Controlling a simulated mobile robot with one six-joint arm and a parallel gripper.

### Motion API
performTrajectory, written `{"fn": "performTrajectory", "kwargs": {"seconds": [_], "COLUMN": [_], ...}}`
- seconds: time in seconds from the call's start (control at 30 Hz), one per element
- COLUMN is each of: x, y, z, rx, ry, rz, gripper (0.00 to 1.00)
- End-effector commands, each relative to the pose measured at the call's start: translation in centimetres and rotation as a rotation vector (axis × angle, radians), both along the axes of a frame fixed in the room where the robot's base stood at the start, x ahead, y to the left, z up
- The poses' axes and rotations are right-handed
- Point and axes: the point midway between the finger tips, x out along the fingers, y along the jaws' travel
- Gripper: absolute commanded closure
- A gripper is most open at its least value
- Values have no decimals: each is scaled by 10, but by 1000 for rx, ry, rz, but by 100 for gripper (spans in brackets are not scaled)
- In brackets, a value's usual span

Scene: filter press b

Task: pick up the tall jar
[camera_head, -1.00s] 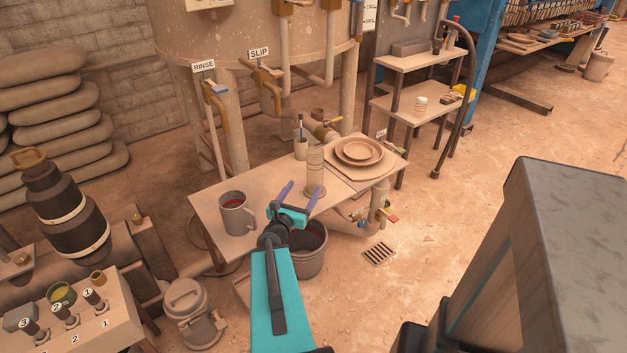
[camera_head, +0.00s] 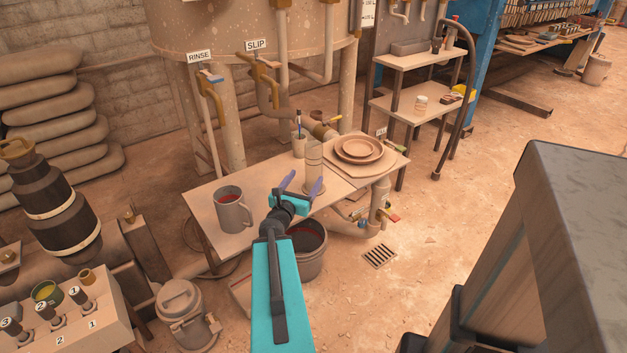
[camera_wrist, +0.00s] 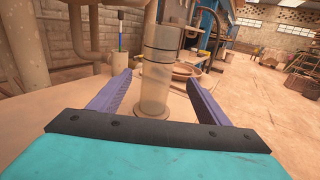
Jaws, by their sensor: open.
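The tall jar (camera_head: 314,168) is a greyish, see-through cylinder with darker bands near its top. It stands upright on the wooden table (camera_head: 262,187), near the front edge. My gripper (camera_head: 301,185) is open, with its two purple fingers apart and level with the jar. In the wrist view the jar (camera_wrist: 158,72) stands upright beyond and in line with the gap between the fingers (camera_wrist: 157,92). The fingers reach close to it on either side; I cannot tell whether its body is between the tips. No contact is clear.
A grey mug (camera_head: 233,209) stands left of the jar. Behind it is a small cup with brushes (camera_head: 299,147). Stacked plates (camera_head: 359,150) sit on a board to the right. A bucket (camera_head: 309,250) stands on the floor below the table's front edge.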

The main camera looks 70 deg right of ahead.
Motion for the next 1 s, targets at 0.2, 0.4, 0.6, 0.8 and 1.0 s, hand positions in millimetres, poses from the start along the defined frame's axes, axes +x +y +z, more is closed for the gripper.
{"fn": "performTrajectory", "kwargs": {"seconds": [0.2,0.4,0.6,0.8,1.0], "x": [1,1,1,1,2], "y": [-25,-43,-48,-48,-50], "z": [-1,0,1,1,0], "rx": [-2,-1,0,0,-1], "ry": [0,0,0,0,0], "rz": [0,0,1,2,2], "gripper": [30,30,30,30,30]}}
